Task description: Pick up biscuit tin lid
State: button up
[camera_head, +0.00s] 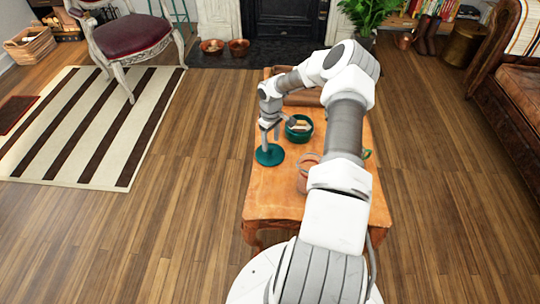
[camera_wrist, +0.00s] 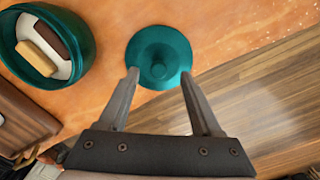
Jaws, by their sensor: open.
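The biscuit tin lid (camera_head: 269,155) is a round teal disc with a raised knob in its middle. It lies on the wooden table near its left edge, and shows at the top centre of the wrist view (camera_wrist: 158,57). My gripper (camera_head: 270,132) is above the lid, pointing down. In the wrist view its two fingers (camera_wrist: 160,73) are spread, with the lid's near part appearing between the tips and nothing held. The open teal biscuit tin (camera_head: 299,128) stands beside the lid; in the wrist view (camera_wrist: 84,45) it holds biscuits.
A glass jar (camera_head: 304,178) with reddish contents stands on the table, partly behind my arm. A brown box-like object (camera_wrist: 25,110) lies near the tin. The table (camera_head: 268,202) ends close beside the lid, with wooden floor beyond. A chair (camera_head: 125,38) stands further off.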

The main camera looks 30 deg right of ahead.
aim_at(271, 148)
notch_tip(271, 148, down, 5)
jog(key=shift+w+r+b, duration=0.1)
jog(key=shift+b, duration=0.6)
grip_shut()
